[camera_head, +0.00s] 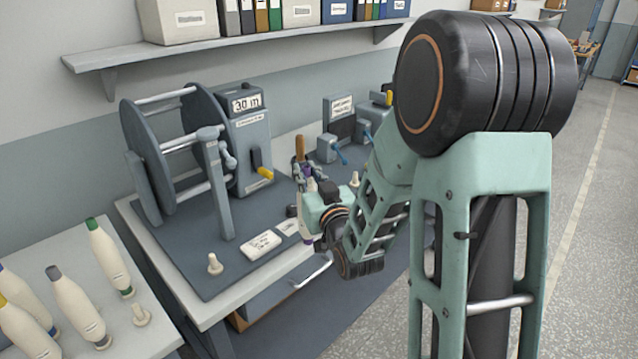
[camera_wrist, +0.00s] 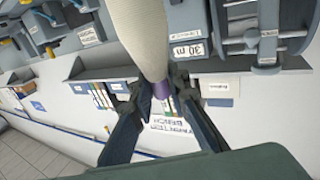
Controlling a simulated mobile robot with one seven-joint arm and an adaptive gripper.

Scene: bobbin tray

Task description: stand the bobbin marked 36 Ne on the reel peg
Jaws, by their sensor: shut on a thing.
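My gripper (camera_wrist: 156,88) is shut on a pale bobbin (camera_wrist: 141,35) at its purple end (camera_wrist: 161,90) in the wrist view. In the head view my gripper (camera_head: 307,184) is above the front part of the workbench, and the pale bobbin (camera_head: 306,222) is small and partly hidden there. Its 36 Ne mark cannot be read. A short cream peg (camera_head: 215,264) stands empty on the dark mat in front of the reel (camera_head: 145,165). Another cream peg (camera_head: 355,180) shows farther back; I cannot read which label belongs to which peg.
Two label cards (camera_head: 262,244) lie on the mat. The reel's counter box (camera_head: 245,140) reads 30 m. A shelf (camera_head: 230,45) overhangs the bench.

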